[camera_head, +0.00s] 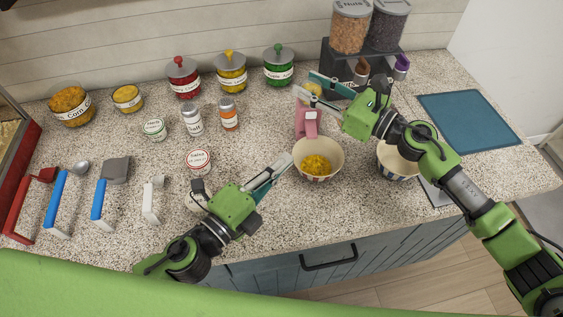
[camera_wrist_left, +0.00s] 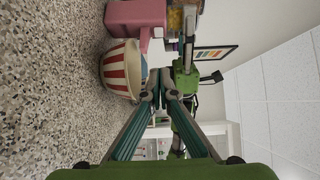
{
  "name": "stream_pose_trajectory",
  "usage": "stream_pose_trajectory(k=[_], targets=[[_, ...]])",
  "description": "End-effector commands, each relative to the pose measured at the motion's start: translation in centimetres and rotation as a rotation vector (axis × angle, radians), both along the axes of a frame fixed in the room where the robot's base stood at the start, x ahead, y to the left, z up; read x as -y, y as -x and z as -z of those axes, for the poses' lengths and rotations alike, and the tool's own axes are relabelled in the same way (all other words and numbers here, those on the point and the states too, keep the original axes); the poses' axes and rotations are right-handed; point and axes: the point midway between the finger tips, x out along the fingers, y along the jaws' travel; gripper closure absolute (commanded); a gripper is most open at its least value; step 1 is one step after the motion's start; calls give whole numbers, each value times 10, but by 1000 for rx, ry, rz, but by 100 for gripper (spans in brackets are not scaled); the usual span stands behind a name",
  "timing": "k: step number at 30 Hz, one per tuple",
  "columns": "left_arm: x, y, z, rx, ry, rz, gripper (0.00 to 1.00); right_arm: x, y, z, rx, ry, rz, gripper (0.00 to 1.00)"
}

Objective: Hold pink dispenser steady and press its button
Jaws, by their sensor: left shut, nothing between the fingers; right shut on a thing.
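The pink dispenser (camera_head: 303,121) stands on the counter behind a striped bowl (camera_head: 336,158) with yellow bits in it. A paler pink front part, seemingly its button (camera_head: 311,114), faces the bowl. My right gripper (camera_head: 303,82) is shut around the dispenser's yellow upper container (camera_head: 312,88), one finger on each side. My left gripper (camera_head: 285,159) is shut and empty, at the bowl's left rim and apart from the button. In the left wrist view, the dispenser (camera_wrist_left: 135,12) and the red-striped bowl (camera_wrist_left: 116,70) lie beyond and left of the shut fingers (camera_wrist_left: 164,78).
A second bowl (camera_head: 394,160) stands right, under my right arm. A dark rack (camera_head: 335,57) holds cereal dispensers behind. Jars, including a red-lidded one (camera_head: 184,80), line the back left. Scoops (camera_head: 57,198) lie at left. A blue mat (camera_head: 468,121) lies far right.

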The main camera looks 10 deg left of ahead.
Motion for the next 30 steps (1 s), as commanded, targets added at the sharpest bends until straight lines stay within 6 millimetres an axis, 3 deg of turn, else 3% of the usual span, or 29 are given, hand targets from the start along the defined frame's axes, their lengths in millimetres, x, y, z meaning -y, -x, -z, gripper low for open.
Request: stream_pose_trajectory(k=[1,30], targets=[[0,0,1,0,0,0,100,1,1,8,-9,9,0,91],[-6,12,9,63,-15,23,100,1,1,9,-12,9,-1,91]])
